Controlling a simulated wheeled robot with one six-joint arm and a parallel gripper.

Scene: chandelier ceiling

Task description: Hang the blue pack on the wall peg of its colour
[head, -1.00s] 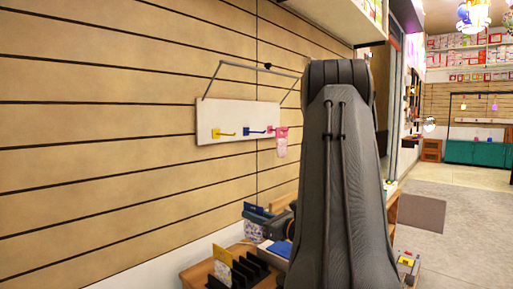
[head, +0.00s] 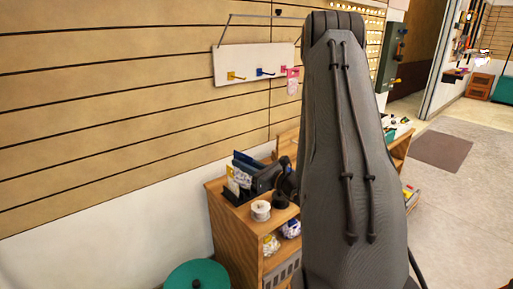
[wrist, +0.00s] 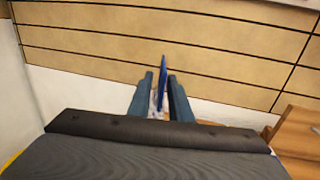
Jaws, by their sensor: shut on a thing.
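In the wrist view, the blue pack (wrist: 163,78) is held edge-on as a thin upright sheet between the two fingers of my gripper (wrist: 161,97). In the head view, a white board (head: 247,58) hangs on the slatted wall with a yellow peg (head: 236,76), a blue peg (head: 265,72) and a pink peg (head: 284,71). The blue peg is in the middle and looks bare. A pink pack (head: 292,87) hangs at the pink peg. My arm covers the right of the board, and I cannot clearly make out my gripper in this view.
A wooden cabinet (head: 232,230) stands below the board, with a dark rack (head: 238,193) of cards and a white spool (head: 261,210) on top. A green round thing (head: 199,274) is at the bottom. Open floor (head: 455,200) lies to the right.

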